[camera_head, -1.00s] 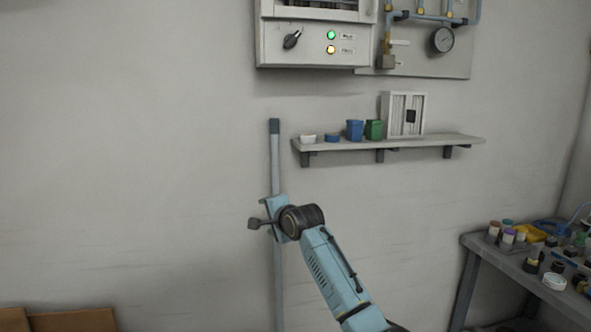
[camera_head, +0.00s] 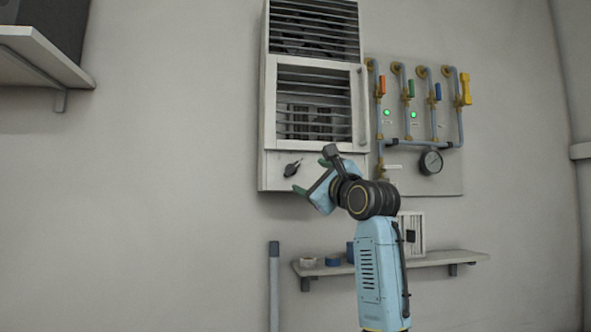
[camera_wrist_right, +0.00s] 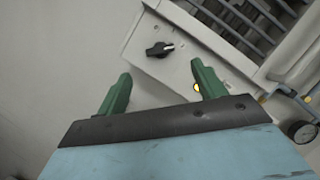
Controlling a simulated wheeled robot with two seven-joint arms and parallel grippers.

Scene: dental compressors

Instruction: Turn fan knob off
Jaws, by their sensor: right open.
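The fan knob (camera_head: 292,168) is a small black dial on the lower panel of the white louvred wall unit (camera_head: 268,120). It also shows in the right wrist view (camera_wrist_right: 160,49), its pale-tipped end pointing right. My right gripper (camera_head: 308,183) is raised just right of and below the knob in the head view, open and empty. In the right wrist view its two green fingers (camera_wrist_right: 160,82) stand apart, with the knob beyond and between them, not touched. My left gripper is not in view.
A pipe panel (camera_head: 450,170) with coloured valve handles and a gauge (camera_head: 430,162) hangs right of the unit. A shelf (camera_head: 440,259) with small containers is below. Another shelf (camera_head: 40,55) is at upper left. The wall left of the unit is clear.

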